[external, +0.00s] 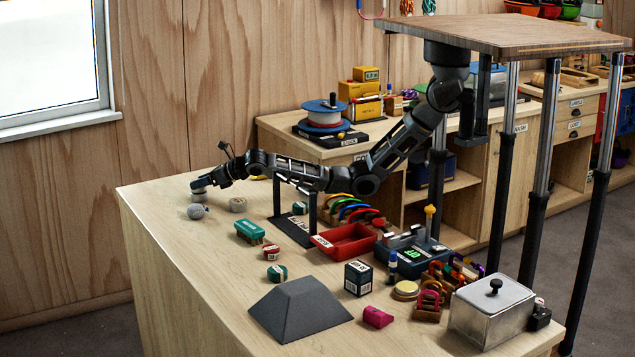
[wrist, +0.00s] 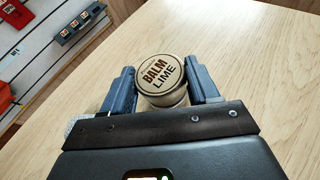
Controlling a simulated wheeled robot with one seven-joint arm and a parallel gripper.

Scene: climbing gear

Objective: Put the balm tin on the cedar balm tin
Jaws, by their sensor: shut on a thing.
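My gripper (external: 198,183) is shut on a round balm tin (external: 199,190) near the far left part of the workbench. In the wrist view the held tin (wrist: 161,73) has a pale lid reading "BALM LIME" and sits between the two dark fingers of my gripper (wrist: 159,68). A second small round tin (external: 238,205), tan on top, stands on the bench to the right of my gripper; it looks like the cedar balm tin, but its label is too small to read. It does not show in the wrist view. The two tins are apart.
A grey rounded object (external: 196,211) lies just in front of the held tin. A black stand (external: 293,228) is to the right, under my forearm. A green brush-like item (external: 249,232) and a red tray (external: 345,241) lie nearer. The bench's left front area is clear.

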